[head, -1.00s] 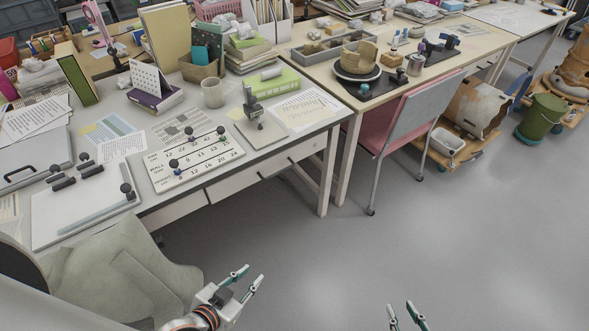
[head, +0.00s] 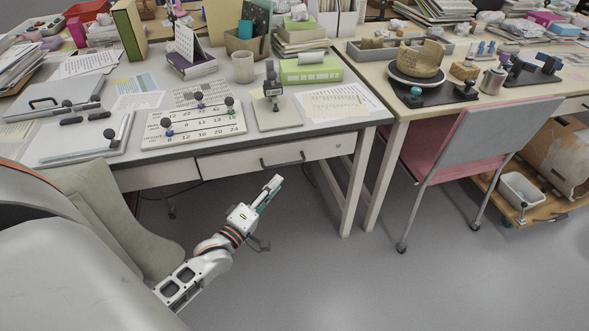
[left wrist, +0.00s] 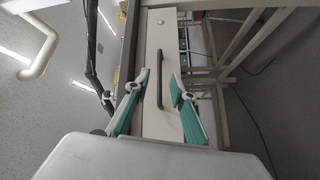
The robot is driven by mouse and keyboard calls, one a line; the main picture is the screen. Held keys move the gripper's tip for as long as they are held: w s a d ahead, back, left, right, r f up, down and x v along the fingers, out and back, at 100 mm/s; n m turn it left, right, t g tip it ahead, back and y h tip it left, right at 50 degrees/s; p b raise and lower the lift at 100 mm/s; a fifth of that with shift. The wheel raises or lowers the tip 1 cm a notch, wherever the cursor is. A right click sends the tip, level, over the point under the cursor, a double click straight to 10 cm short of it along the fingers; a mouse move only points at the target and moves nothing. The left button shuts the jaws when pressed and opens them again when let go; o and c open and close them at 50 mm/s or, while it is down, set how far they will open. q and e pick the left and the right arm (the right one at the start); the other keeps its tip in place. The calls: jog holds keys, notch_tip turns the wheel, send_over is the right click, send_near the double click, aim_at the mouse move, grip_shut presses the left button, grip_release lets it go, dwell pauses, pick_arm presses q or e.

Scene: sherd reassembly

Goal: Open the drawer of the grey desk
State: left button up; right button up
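The grey desk (head: 318,127) stands at the left of the head view. Its white drawer front (head: 225,167) sits under the right part of the top and looks closed. A dark bar handle (head: 283,160) is on it. My left gripper (head: 270,191) is in front of and below the handle, apart from it. In the left wrist view, its green-padded fingers (left wrist: 160,78) are open, with the handle (left wrist: 159,88) appearing between them beyond the fingertips and the drawer front (left wrist: 161,35) behind. My right gripper is out of view.
A grey chair with a pink seat (head: 433,148) stands right of the desk, at a wooden table (head: 393,133). A beige cloth-like seat (head: 120,215) is at the left, near my arm. The floor (head: 350,275) in front is clear.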

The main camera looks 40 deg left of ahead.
aim_at(287, 164)
pick_arm(q)
jog(key=shift+w+a+r+n+t+y+b, duration=0.15)
jog(key=shift+w+a+n+b, duration=0.2)
jog(key=shift+w, duration=1.15)
jog(key=shift+w+a+r+n+t+y+b, duration=0.1)
jog(key=shift+w+a+r+n+b, duration=0.2)
jog(key=shift+w, duration=1.25)
jog(key=shift+w+a+r+n+t+y+b, duration=0.15)
jog(key=shift+w+a+n+b, duration=0.25)
jog(key=shift+w, duration=1.1)
jog(key=shift+d+f, duration=0.1)
grip_shut()
